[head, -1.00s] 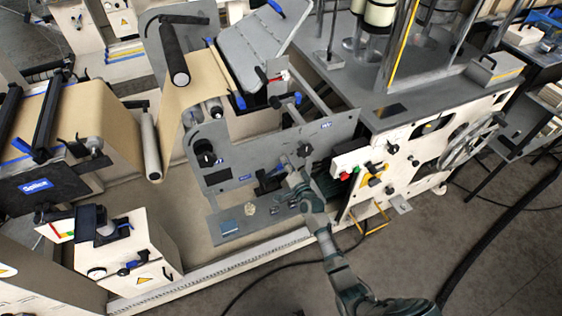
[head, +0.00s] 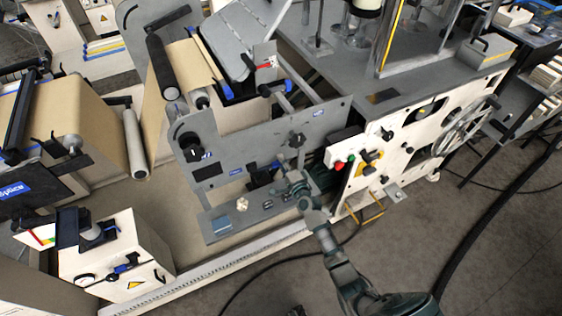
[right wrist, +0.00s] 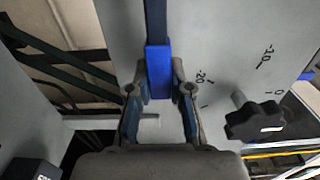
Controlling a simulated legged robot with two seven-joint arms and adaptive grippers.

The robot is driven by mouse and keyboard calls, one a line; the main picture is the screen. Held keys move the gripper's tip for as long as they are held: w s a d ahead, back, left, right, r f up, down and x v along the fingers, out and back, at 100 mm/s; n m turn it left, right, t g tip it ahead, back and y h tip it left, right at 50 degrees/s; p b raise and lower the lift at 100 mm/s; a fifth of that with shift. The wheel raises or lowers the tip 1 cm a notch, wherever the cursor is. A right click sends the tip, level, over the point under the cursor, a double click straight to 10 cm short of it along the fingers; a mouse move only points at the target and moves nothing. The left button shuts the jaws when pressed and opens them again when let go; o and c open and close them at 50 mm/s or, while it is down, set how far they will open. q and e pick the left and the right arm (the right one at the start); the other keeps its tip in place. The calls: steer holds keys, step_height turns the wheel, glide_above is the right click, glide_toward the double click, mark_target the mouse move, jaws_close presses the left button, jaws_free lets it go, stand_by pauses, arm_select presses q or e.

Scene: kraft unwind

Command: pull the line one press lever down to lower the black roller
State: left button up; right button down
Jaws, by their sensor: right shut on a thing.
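The press lever shows in the right wrist view as a dark bar with a blue grip (right wrist: 159,72) in front of a grey panel. My right gripper (right wrist: 160,88) has its two fingers on either side of this grip and is shut on it. In the head view my right gripper (head: 284,172) is low at the front of the grey machine panel (head: 235,160), and the lever is mostly hidden there. A black roller (head: 160,68) sits at the machine's upper left, close to the brown web (head: 185,65). My left gripper is not in view.
A black star knob (right wrist: 254,120) and scale marks are right of the fingers. A white panel with red and green buttons (head: 345,163) stands right of my gripper. A small shelf (head: 222,222) juts out below. The floor in front is open, with a black cable (head: 490,220).

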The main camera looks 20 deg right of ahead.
steer(key=shift+f, duration=0.3)
steer(key=c, duration=1.1)
jaws_free()
steer(key=shift+f, duration=0.1)
steer(key=shift+o, duration=0.3)
steer(key=shift+d, duration=0.1)
steer(key=shift+s, duration=0.1)
steer(key=s, duration=1.1)
steer(key=shift+s+d, duration=0.2)
steer(key=shift+s, duration=0.15)
